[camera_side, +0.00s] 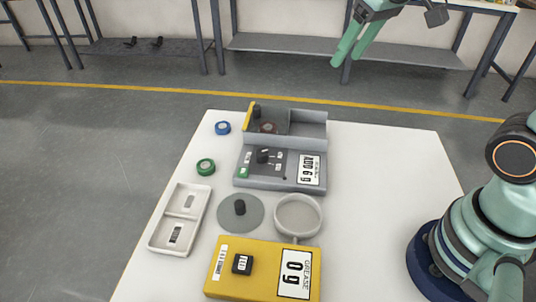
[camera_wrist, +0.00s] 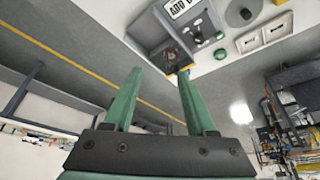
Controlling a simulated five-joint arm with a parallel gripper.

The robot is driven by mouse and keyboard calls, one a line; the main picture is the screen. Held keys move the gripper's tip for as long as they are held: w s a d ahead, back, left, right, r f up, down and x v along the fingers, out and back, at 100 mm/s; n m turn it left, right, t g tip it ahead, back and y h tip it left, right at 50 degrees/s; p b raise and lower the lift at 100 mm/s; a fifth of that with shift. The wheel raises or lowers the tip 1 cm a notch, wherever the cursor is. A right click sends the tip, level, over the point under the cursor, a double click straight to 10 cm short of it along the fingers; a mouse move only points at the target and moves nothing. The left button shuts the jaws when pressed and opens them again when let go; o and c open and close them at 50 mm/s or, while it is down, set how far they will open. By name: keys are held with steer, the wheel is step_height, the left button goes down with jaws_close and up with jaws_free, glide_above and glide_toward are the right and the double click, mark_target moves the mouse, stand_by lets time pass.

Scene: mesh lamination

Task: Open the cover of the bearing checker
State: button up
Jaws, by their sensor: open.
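The grey bearing checker (camera_side: 280,168) stands at the back of the white table, with a dark knob and a label on its front panel. Its rear box (camera_side: 308,124) has two parts; a reddish-brown round piece (camera_side: 267,128) shows in the left one. A small dark knob (camera_side: 256,111) stands by the yellow edge at the back left. I cannot tell clearly which part is the cover. The checker also shows at the top of the wrist view (camera_wrist: 150,32). My gripper (camera_side: 348,54) is open and empty, high above and beyond the table's back edge; its green fingers show in the wrist view (camera_wrist: 160,76).
A yellow grease machine (camera_side: 262,268) is at the front, with a grey disc (camera_side: 228,222) and a round dish (camera_side: 299,216) behind it. A white two-part tray (camera_side: 162,236), green roll (camera_side: 206,167) and blue roll (camera_side: 222,128) are left.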

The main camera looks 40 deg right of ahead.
steer(key=w+a+r+g, duration=0.1)
steer(key=w+a, duration=0.1)
steer(key=w, duration=0.5)
steer(key=g, duration=0.4)
glide_above(257, 106)
step_height(257, 106, down, 9)
step_height(257, 106, down, 12)
steer(key=shift+f, duration=0.1)
jaws_close()
stand_by(0.8)
